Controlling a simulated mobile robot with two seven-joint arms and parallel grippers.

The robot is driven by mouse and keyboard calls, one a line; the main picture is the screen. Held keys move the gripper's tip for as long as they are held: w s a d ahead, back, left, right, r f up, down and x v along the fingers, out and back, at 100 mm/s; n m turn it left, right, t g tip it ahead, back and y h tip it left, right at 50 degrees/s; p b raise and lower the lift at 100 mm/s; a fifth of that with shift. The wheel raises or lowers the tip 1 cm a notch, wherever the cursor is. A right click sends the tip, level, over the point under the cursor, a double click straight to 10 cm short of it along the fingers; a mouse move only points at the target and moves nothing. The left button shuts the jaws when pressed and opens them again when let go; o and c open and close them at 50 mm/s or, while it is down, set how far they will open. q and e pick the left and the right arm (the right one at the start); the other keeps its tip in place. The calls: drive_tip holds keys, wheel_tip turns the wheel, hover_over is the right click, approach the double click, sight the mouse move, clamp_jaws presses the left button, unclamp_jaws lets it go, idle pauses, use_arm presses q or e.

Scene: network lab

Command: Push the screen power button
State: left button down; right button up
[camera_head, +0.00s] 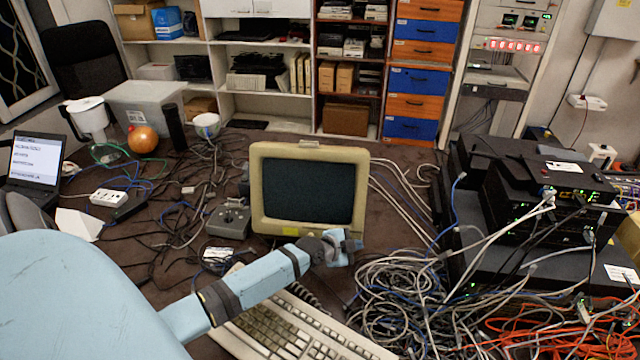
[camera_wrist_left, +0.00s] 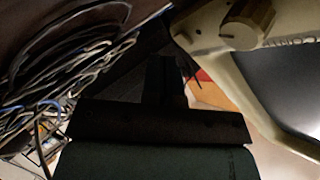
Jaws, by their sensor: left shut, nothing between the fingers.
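The beige screen (camera_head: 257,190) stands upright on the table in the head view, its glass dark. My left gripper (camera_head: 350,243) is shut and empty in front of the screen's lower right corner. In the left wrist view, the shut fingers (camera_wrist_left: 166,80) are beside the beige bezel (camera_wrist_left: 222,70). A round beige knob or button (camera_wrist_left: 247,24) stands out from the bezel, up and right of the fingertips. The fingers look apart from it. In the head view, my gripper hides that lower right part of the bezel. My right gripper is in neither view.
A beige keyboard (camera_head: 290,325) lies below my left forearm. Tangled grey cables (camera_head: 410,290) cover the table right of the gripper. Stacked black network devices (camera_head: 550,185) stand at the right. A grey joystick box (camera_head: 228,220) is left of the screen.

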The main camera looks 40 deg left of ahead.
use_arm(q)
drive_tip(key=shift+w+a+f+b, duration=0.2)
drive_tip(key=shift+w+a+b, duration=0.05)
drive_tip(key=shift+w+b, duration=0.1)
drive_tip(key=shift+w+a, duration=0.1)
drive_tip(key=shift+w, duration=0.05)
idle(0.4)
drive_tip(key=shift+s+d+r+p, duration=0.2)
drive_tip(key=shift+s+p, duration=0.1)
drive_tip(key=shift+p, duration=0.05)
drive_tip(key=shift+s+d, duration=0.2)
drive_tip(key=shift+s, duration=0.05)
